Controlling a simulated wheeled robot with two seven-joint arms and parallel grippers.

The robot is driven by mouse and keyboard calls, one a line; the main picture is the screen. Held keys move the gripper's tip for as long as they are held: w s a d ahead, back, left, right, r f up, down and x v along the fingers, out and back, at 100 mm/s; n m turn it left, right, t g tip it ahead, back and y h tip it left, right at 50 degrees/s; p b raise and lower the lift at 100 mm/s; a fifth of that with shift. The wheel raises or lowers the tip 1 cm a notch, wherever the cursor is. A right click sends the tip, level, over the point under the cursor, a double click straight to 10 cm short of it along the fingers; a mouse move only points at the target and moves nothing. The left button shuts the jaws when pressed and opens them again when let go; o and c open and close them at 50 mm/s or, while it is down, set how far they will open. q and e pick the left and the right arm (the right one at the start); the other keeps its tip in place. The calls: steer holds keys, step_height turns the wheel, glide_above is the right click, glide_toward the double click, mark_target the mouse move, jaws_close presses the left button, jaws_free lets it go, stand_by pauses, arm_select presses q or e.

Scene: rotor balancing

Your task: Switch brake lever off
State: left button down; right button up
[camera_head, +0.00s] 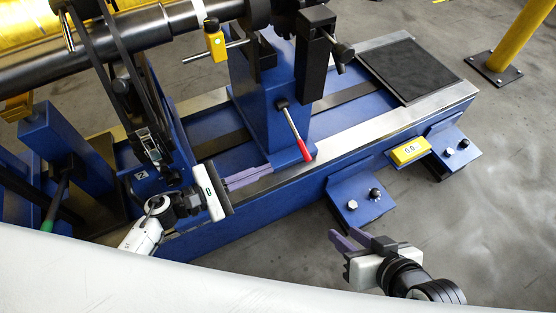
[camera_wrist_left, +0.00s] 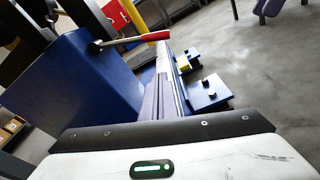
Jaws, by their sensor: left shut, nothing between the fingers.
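The brake lever (camera_head: 296,132) is a thin metal rod with a red grip, pivoted on the blue pedestal (camera_head: 262,112). In the head view it slants down to the right. In the left wrist view the lever (camera_wrist_left: 150,37) extends right from its pivot, grip outward. My left gripper (camera_head: 270,171) is shut and empty, its purple fingers to the left of and slightly below the red grip, apart from it. In the left wrist view its fingers (camera_wrist_left: 162,95) point away beside the pedestal. My right gripper (camera_head: 343,236) is open and empty, out in front of the blue base.
The blue machine base (camera_head: 345,155) has a bright metal rail and a black pad (camera_head: 408,70). Blue brackets with knobs (camera_head: 360,198) and a yellow display (camera_head: 410,151) stick out in front. A green-handled lever (camera_head: 48,225) stands at the far left. A yellow post (camera_head: 520,35) stands behind.

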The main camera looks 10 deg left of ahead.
mark_target(295, 132)
arm_select(q)
steer(key=w+d+r, duration=0.2)
steer(key=w+d, duration=0.2)
steer(key=d, duration=0.3)
steer(key=shift+d+r+p, duration=0.2)
steer(key=shift+r+p, duration=0.05)
steer(key=shift+p, duration=0.1)
steer(key=shift+w, duration=0.1)
